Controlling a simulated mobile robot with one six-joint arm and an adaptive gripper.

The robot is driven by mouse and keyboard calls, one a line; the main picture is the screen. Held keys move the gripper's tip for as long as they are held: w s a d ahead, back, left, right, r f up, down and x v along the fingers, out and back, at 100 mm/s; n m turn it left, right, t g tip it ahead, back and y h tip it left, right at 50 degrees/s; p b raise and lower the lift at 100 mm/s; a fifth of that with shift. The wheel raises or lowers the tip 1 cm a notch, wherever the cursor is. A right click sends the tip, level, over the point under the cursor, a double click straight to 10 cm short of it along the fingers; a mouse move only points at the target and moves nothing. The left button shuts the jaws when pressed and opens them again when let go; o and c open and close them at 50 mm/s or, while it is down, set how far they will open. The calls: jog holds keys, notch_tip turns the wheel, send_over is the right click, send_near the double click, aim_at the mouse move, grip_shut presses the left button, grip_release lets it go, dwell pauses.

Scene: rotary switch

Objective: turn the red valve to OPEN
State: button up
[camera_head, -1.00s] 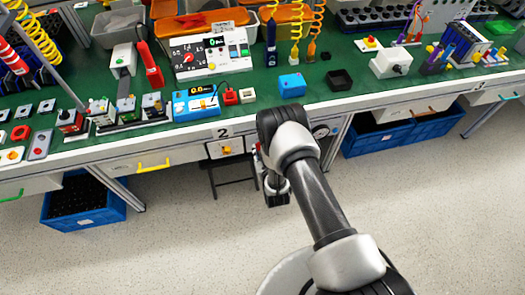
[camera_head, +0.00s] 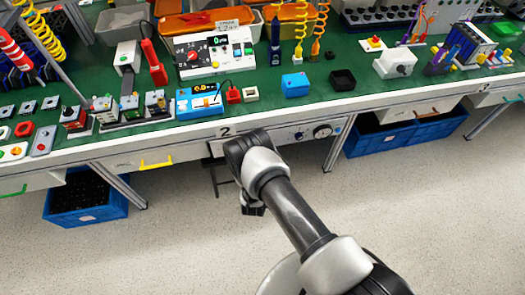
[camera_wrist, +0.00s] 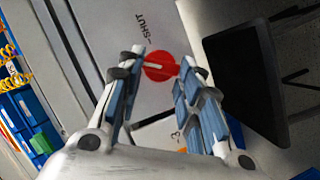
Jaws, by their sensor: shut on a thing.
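The red valve (camera_wrist: 163,74) is a round red disc on a grey-white panel in the wrist view. A pale bar lies across its face. The word SHUT is printed on the panel above it in that view; no OPEN mark shows. My gripper (camera_wrist: 161,62) has one finger on each side of the disc and is shut on it. The fingertips cover part of the valve's left and right edges. In the head view my gripper (camera_head: 252,207) is partly hidden by my wrist, below the bench front, and the valve is hidden there.
The green-topped bench (camera_head: 300,108) carries several devices, among them a blue box (camera_head: 295,85). A gauge (camera_head: 322,131) and a blue knob (camera_head: 299,136) sit on its front, right of my wrist. Blue crates (camera_head: 90,198) stand below. The pale floor in front is clear.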

jog(key=shift+a+f+n+t+h, duration=0.15)
jog(key=shift+n+t, duration=0.25)
jog(key=shift+n, duration=0.55)
jog(key=shift+f+n+t+h, duration=0.15)
jog(key=shift+n+t, duration=0.25)
jog(key=shift+n, duration=0.5)
jog(key=shift+a+f+n+t+h, duration=0.15)
jog(key=shift+n+t, duration=0.25)
jog(key=shift+n, duration=0.55)
jog(key=shift+d+r, duration=0.1)
jog(key=o, duration=1.1)
jog(key=shift+c, duration=0.2)
jog(key=shift+s, duration=0.1)
jog(key=s+a, duration=0.1)
jog(key=s, duration=1)
jog(key=shift+s, duration=0.35)
jog(key=shift+a, duration=0.15)
